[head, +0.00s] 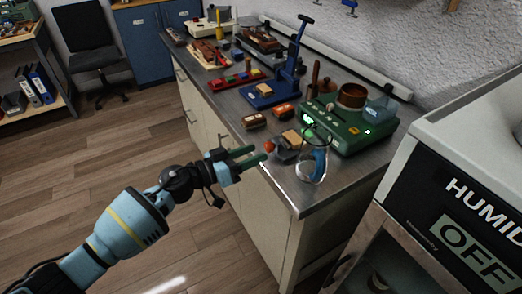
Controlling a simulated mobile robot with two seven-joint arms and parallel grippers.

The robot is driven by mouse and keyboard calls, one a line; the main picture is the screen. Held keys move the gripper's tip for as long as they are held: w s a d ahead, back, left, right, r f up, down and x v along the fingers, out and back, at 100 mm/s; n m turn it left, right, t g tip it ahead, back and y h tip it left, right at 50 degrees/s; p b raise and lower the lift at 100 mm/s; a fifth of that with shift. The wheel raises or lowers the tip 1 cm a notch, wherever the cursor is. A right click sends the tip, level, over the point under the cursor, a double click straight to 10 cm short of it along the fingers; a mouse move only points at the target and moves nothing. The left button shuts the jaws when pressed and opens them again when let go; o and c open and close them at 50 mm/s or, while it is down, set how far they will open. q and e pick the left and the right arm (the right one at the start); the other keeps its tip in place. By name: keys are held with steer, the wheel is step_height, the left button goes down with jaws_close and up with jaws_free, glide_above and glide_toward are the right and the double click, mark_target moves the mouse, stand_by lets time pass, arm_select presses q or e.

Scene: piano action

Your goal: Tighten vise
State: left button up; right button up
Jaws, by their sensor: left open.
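A small dark grey device (285,156), which looks like the vise, sits near the front edge of the bench. A tan wooden block (291,137) shows at its top, and a round orange-red knob (270,146) is on its left side. I cannot tell how tightly the jaws close on the block. My left gripper (259,155) is open, with dark green fingers pointing right toward the knob. The fingertips appear just short of the knob, beyond the bench's front edge. My right gripper is not in view.
A glass flask (313,164) stands right beside the vise. Behind are a green machine (345,128), a blue press (274,93) and small wooden blocks (254,120). The metal bench top (305,196) is bare at its near corner. A humidity cabinet (440,165) stands at right.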

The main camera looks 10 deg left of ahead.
mark_target(266, 148)
arm_select(q)
steer(key=shift+x, duration=1.55)
steer(key=shift+c, duration=1)
steer(key=c, duration=0.8)
steer(key=shift+o, duration=0.2)
